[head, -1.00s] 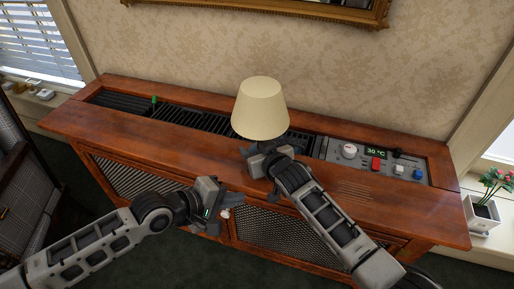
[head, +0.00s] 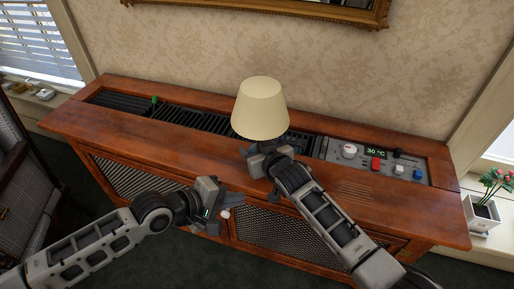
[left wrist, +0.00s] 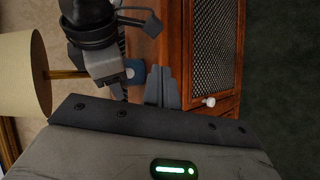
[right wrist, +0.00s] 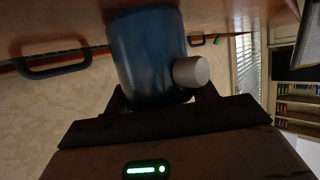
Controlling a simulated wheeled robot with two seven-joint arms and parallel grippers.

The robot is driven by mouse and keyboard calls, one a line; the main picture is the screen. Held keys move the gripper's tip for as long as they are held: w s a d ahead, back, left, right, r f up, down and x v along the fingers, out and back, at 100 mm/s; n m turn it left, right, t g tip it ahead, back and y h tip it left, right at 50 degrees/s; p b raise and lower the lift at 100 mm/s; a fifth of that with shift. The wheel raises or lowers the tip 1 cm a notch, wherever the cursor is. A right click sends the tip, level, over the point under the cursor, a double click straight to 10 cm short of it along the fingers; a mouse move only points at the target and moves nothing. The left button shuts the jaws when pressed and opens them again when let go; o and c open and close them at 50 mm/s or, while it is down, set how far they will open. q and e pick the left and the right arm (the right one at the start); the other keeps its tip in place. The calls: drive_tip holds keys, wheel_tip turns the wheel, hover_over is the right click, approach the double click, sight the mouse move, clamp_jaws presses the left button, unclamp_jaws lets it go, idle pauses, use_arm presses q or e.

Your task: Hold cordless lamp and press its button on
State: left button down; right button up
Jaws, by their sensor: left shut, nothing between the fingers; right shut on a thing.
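The cordless lamp has a cream shade (head: 260,108) and stands upright, seen over the cabinet in the head view. My right gripper (head: 256,150) is shut on its blue base (right wrist: 148,55), just below the shade. A pale round button (right wrist: 190,71) sticks out from the side of the base in the right wrist view. The left wrist view shows the shade (left wrist: 20,75), brass stem (left wrist: 68,74) and part of the blue base (left wrist: 136,70). My left gripper (head: 238,197) is shut and empty, lower and nearer than the lamp, apart from it; its fingers (left wrist: 160,85) show beside the base.
A wooden cabinet (head: 130,122) with mesh doors and a white knob (head: 225,214) lies under both arms. Its top holds dark slats (head: 195,120) and a control panel (head: 335,150) with a red button (head: 376,164). A potted plant (head: 482,212) stands far right.

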use_arm(q)
drive_tip(key=shift+s, duration=0.15)
idle(0.3)
drive_tip(key=shift+s+a+f, duration=0.1)
drive_tip(key=shift+s+a, duration=0.15)
drive_tip(key=shift+s, duration=0.35)
drive_tip(key=shift+s+a+f, duration=0.1)
drive_tip(key=shift+s+a, duration=0.15)
drive_tip(key=shift+s, duration=0.3)
drive_tip(key=shift+w+d, duration=0.5)
drive_tip(key=shift+w, duration=0.9)
drive_tip(key=shift+w+d, duration=0.5)
drive_tip(key=shift+w, duration=0.85)
drive_tip(key=shift+w+d, duration=0.5)
drive_tip(key=shift+w, duration=0.9)
drive_tip(key=shift+w, duration=0.15)
drive_tip(key=shift+w+d, duration=0.15)
drive_tip(key=shift+w, duration=0.15)
